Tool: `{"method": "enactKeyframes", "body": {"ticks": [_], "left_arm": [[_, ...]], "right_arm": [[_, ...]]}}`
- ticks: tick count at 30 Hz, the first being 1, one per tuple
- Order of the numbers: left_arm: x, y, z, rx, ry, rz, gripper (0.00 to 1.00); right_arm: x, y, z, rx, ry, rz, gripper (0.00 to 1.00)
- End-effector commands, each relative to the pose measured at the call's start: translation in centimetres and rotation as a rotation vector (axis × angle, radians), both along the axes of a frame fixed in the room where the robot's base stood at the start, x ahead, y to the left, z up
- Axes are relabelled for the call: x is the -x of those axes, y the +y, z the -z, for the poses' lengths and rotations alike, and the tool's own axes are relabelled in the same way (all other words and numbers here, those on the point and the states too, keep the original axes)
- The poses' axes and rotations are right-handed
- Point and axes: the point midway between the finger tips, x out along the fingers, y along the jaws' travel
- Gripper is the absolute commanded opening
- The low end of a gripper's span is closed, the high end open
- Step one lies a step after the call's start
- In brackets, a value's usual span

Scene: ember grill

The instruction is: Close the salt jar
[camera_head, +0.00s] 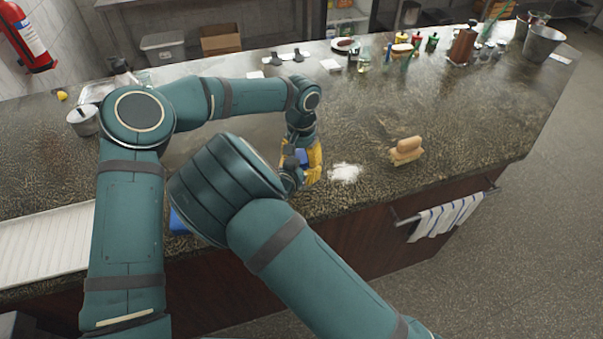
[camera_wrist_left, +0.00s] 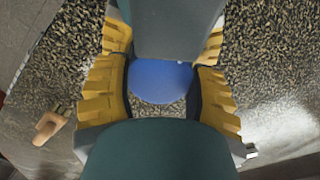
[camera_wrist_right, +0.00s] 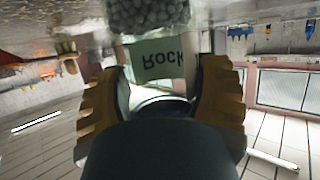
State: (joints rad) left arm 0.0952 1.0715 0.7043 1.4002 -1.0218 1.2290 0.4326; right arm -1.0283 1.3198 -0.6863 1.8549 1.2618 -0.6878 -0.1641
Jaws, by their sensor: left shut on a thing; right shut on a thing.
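My left gripper (camera_head: 303,156) has its yellow fingers over the counter near the front edge. In the left wrist view it is shut on the round blue lid (camera_wrist_left: 160,82), seen from above. The lid also shows as a blue patch in the head view (camera_head: 301,157). My right gripper (camera_wrist_right: 160,98) is shut on the salt jar, whose pale label reading "Rock" (camera_wrist_right: 160,58) shows upside down in that view. My right arm hides most of the jar in the head view. I cannot tell whether the lid touches the jar's rim.
White spilled grains (camera_head: 345,173) lie just right of my grippers. A brush with a wooden handle (camera_head: 406,151) stands farther right on the counter (camera_head: 480,130). A metal pot (camera_head: 84,120) is at the left. A striped towel (camera_head: 446,216) hangs on the front rail.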

Motion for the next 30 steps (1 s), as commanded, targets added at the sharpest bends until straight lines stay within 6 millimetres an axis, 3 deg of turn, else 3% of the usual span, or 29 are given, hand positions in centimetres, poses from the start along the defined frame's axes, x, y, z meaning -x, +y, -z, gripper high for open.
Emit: {"method": "enactKeyframes", "body": {"ticks": [10, 21, 22, 23, 24, 30], "left_arm": [[-0.05, 0.05, -0.05, 0.001, -0.001, 0.341, 0.14], [-0.07, 0.07, -0.04, 0.002, -0.001, 0.385, 0.15], [-0.08, 0.07, -0.04, 0.002, -0.002, 0.385, 0.71], [-0.08, 0.07, -0.04, 0.002, -0.002, 0.384, 0.81], [-0.08, 0.06, -0.04, 0.002, -0.001, 0.384, 0.87], [-0.05, 0.04, -0.03, 0.003, 0.000, 0.384, 0.87]], "right_arm": [[-0.01, -0.03, -0.05, 0.000, -0.001, 0.000, 0.00], [0.00, -0.04, -0.02, 0.001, -0.001, 0.001, 0.00], [0.00, -0.04, -0.02, 0.001, -0.001, 0.001, 0.00], [0.00, -0.04, -0.02, 0.001, -0.001, 0.001, 0.00], [-0.01, -0.04, -0.02, 0.001, -0.001, 0.001, 0.00], [-0.01, -0.02, -0.04, 0.000, -0.001, 0.000, 0.00]]}}
